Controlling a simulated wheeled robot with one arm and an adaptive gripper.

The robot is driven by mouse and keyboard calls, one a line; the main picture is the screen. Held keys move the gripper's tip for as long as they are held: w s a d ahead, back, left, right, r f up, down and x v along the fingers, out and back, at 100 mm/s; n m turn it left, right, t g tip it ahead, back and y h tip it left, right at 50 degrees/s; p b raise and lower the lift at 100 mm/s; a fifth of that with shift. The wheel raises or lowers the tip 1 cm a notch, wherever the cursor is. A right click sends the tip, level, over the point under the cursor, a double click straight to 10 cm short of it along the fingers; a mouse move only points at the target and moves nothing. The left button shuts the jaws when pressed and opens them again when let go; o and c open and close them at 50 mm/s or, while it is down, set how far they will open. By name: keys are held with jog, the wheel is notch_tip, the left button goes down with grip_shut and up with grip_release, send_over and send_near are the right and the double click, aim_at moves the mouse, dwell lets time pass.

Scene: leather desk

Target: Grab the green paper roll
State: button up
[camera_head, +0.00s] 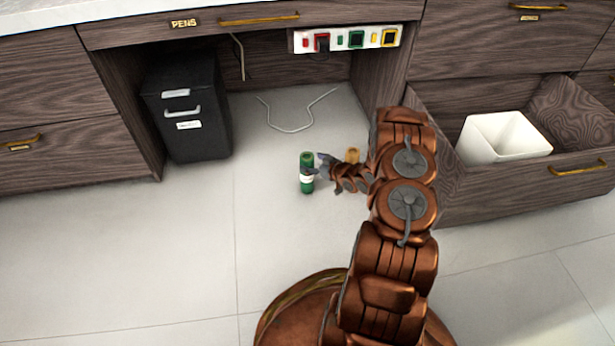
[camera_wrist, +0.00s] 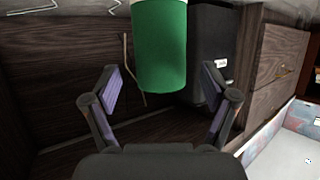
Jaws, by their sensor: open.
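The green paper roll (camera_head: 307,173) stands upright on the pale tiled floor in the head view, with a white band around its middle. In the wrist view the green roll (camera_wrist: 160,50) fills the upper middle, its top part cut off by the frame edge. My gripper (camera_head: 318,166) is close beside the roll, on its right in the head view. In the wrist view my gripper (camera_wrist: 163,92) is open, one finger to each side, with the roll ahead and between them. I cannot tell whether a finger touches it.
A black cabinet (camera_head: 187,110) stands under the desk at left. A wire hanger shape (camera_head: 292,129) lies on the floor behind the roll. A power strip (camera_head: 346,39) is mounted above. An open drawer with a white bin (camera_head: 500,138) is at right. The floor at left is clear.

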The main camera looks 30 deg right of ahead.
jog(key=b+x, duration=0.1)
jog(key=x, duration=0.1)
jog(key=shift+w+a+f, duration=0.15)
jog(key=shift+f, duration=0.15)
jog(key=shift+w, duration=0.3)
jog(key=shift+r, duration=0.1)
grip_shut()
